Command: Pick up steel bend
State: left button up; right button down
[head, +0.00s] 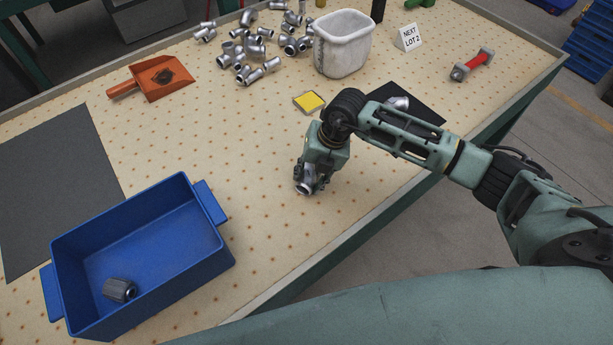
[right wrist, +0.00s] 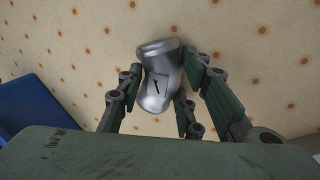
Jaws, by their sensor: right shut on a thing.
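My right gripper (head: 309,181) points down over the front part of the table and is shut on a silver steel bend (head: 304,187). In the right wrist view the steel bend (right wrist: 160,76) sits between the fingers of the gripper (right wrist: 158,98), with a dark mark on its side. I cannot tell whether it touches the table. Several more silver fittings (head: 256,49) lie in a loose pile at the back. Another silver fitting (head: 398,102) lies on a dark mat (head: 425,112), partly behind my right arm. My left gripper is out of view.
A blue bin (head: 209,239) at front left holds one dark grey fitting (head: 119,290). A dark mat (head: 50,185), an orange dustpan (head: 143,72), a yellow pad (head: 309,101), a white container (head: 345,60), a lot sign (head: 409,38) and a red-handled tool (head: 474,65) stand around.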

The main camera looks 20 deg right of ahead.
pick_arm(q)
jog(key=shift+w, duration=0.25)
pick_arm(e)
jog(key=shift+r, duration=0.1)
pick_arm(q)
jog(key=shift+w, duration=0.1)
pick_arm(e)
jog(key=shift+w+r, duration=0.1)
